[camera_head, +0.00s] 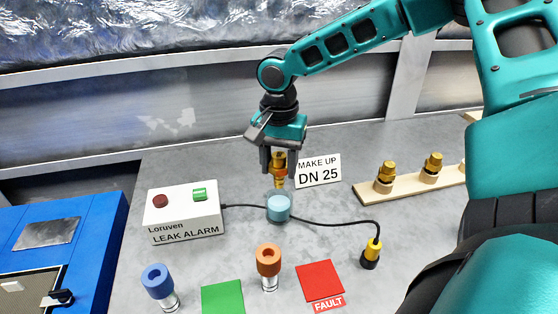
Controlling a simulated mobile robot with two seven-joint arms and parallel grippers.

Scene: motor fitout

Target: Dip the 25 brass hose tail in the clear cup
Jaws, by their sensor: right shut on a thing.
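My right gripper (278,165) is shut on a brass hose tail (279,168), held upright with its narrow end down. The hose tail is above the cup (278,208), a small round vessel that looks light blue on top. A gap shows between the tail's lower end and the cup. A white sign (318,171) behind reads "MAKE UP DN 25". Two more brass fittings (385,172) (433,162) stand on a wooden rack (400,192) at the right. Any size mark on the held tail is too small to read. My left gripper is not in view.
A white leak alarm box (183,218) stands left of the cup, its black cable running past the cup to a yellow-black sensor (371,254). In front are a blue-topped (157,281) and an orange-topped piece (268,262), a green square (222,298) and a red square (320,280).

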